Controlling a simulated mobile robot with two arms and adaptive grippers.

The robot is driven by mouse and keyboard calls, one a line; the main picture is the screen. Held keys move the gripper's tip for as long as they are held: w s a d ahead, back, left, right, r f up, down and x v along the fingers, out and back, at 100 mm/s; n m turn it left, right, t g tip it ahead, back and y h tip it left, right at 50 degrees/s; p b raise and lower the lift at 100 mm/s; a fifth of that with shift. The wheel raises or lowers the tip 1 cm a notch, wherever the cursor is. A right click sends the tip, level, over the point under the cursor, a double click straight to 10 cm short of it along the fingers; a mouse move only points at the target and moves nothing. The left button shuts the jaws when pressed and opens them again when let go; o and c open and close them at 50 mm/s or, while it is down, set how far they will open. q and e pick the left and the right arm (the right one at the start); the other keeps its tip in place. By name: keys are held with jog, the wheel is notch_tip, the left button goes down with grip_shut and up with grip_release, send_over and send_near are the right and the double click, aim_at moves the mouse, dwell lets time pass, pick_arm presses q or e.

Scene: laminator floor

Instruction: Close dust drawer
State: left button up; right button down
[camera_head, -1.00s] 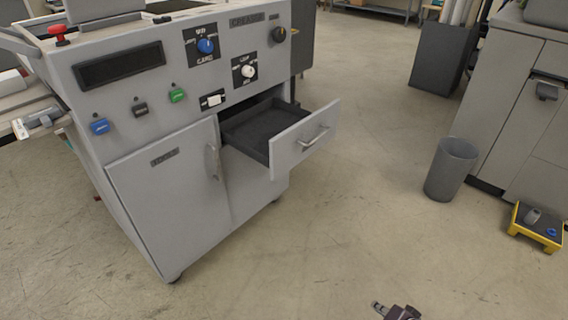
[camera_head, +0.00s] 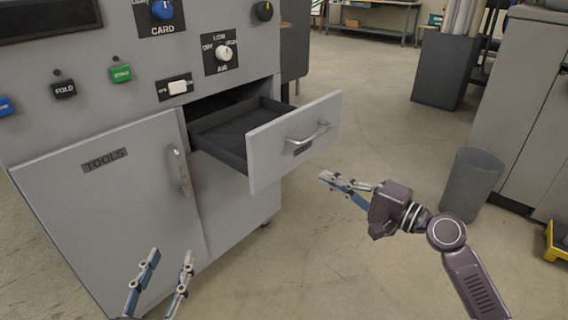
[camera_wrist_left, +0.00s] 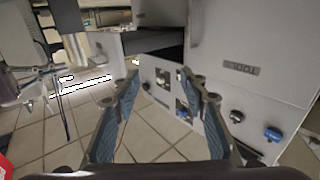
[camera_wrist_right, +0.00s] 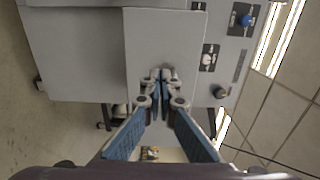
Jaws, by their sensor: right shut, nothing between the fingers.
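The dust drawer (camera_head: 272,148) is pulled out from the grey machine's front, with a dark, empty-looking tray and a bar handle (camera_head: 308,138) on its front panel. In the right wrist view the drawer front (camera_wrist_right: 165,45) stands ahead of the fingers. My right gripper (camera_head: 334,182) is shut and empty, in front of and below the drawer panel; I cannot tell if it touches. My left gripper (camera_head: 171,255) is open and empty, low in front of the TOOLS door (camera_head: 105,190). The left wrist view also shows the open drawer (camera_wrist_left: 150,42).
The machine's control panel has a green button (camera_head: 121,73) and a blue knob (camera_head: 162,9) above the drawer. A grey bin (camera_head: 471,185) stands on the floor at right, beside a grey cabinet (camera_head: 525,90). Floor between the machine and bin is open.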

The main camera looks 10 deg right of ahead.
send_near(279, 155)
jog(key=b+x, duration=0.1)
jog(key=x, duration=0.5)
jog(key=shift+w+a+b, duration=0.25)
jog(key=shift+b, duration=0.1)
pick_arm(q)
notch_tip(279, 155, up, 9)
jog(key=s+t+h, duration=0.2)
jog(key=t, duration=0.2)
jog(key=shift+d+t, duration=0.3)
pick_arm(e)
jog(key=shift+w+a, duration=0.1)
jog(key=shift+w, duration=0.05)
